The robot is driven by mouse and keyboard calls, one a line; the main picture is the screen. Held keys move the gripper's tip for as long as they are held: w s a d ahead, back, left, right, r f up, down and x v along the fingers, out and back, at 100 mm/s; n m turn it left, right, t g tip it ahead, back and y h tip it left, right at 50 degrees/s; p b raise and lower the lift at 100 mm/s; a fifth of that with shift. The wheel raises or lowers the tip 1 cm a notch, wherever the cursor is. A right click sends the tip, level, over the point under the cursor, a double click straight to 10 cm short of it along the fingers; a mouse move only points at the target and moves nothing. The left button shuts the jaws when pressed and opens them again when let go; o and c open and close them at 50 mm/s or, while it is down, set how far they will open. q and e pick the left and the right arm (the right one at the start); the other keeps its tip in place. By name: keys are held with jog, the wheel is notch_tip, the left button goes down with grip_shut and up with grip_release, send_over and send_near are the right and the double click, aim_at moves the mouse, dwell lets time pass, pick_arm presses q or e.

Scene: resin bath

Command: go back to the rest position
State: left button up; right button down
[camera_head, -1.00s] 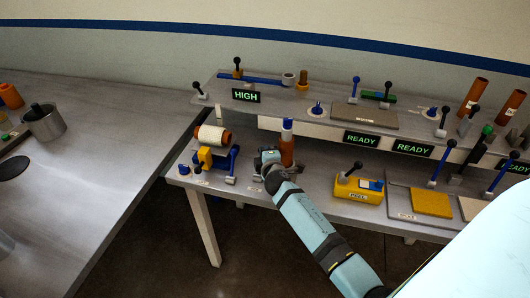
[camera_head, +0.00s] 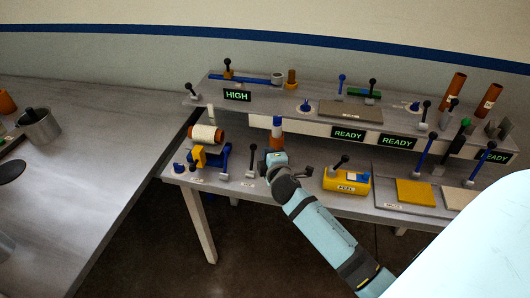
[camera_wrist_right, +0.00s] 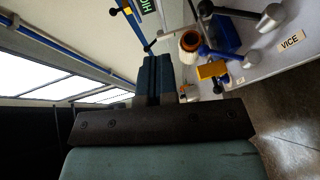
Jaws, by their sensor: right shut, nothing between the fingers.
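My right arm enters the head view from the lower right. Its gripper (camera_head: 272,160) is over the lower shelf of the bench, in front of an orange cylinder (camera_head: 276,142) with a white and blue top, hiding its lower part. Whether they touch cannot be told. In the right wrist view the gripper's fingers (camera_wrist_right: 155,72) are closed together with nothing between them. My left gripper is not in view.
A spool on a yellow and blue vise (camera_head: 208,134) stands left of my right gripper. A black-knobbed lever (camera_head: 252,160) is close beside it. A yellow box labelled PEEL (camera_head: 346,183) is to its right. The metal table (camera_head: 90,150) at left has bare room.

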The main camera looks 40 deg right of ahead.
jog(key=shift+s+a+r, duration=0.1)
jog(key=shift+s+r, duration=0.05)
jog(key=shift+s, duration=0.05)
dwell(0.5)
jog(key=s+a+f+m+g+y, duration=0.1)
jog(key=s+a+f+m+y, duration=0.2)
jog(key=s+a+f, duration=0.2)
jog(key=s+a+f+m+g+y, duration=0.2)
jog(key=s+a+f, duration=0.4)
jog(key=s, duration=0.5)
jog(key=s+a+f+m+g+y, duration=0.1)
jog(key=s+a+f+m+y, duration=0.3)
jog(key=s+a, duration=0.4)
jog(key=shift+s+f+m, duration=0.4)
jog(key=shift+s+f, duration=0.1)
jog(key=shift+f, duration=0.25)
